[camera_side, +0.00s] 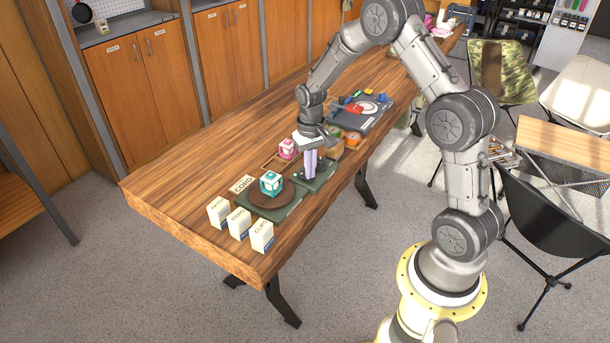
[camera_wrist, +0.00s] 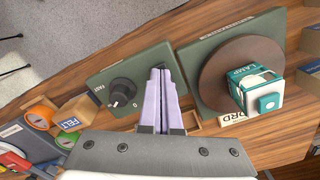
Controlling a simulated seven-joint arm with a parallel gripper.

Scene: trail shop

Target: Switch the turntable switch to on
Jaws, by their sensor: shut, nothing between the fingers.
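The turntable has a round brown disc (camera_wrist: 217,75) on a dark green base (camera_wrist: 193,60). A teal-and-white lamp box (camera_wrist: 258,82) stands on the disc; the side view also shows the disc (camera_side: 262,202) and box (camera_side: 271,184). Beside the base lies a green control plate (camera_wrist: 136,70) with a black knob (camera_wrist: 122,91), marked FAST and 0. My gripper (camera_wrist: 160,71) is shut and empty, its pale purple fingers over the plate right of the knob. The side view shows my gripper (camera_side: 309,178) pointing down at the plate. No separate switch is clear; the fingers hide part of the plate.
White boxes (camera_side: 239,224) stand at the table's near end. A pink box (camera_side: 287,148) sits behind my gripper. The table's (camera_side: 175,182) left part is clear.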

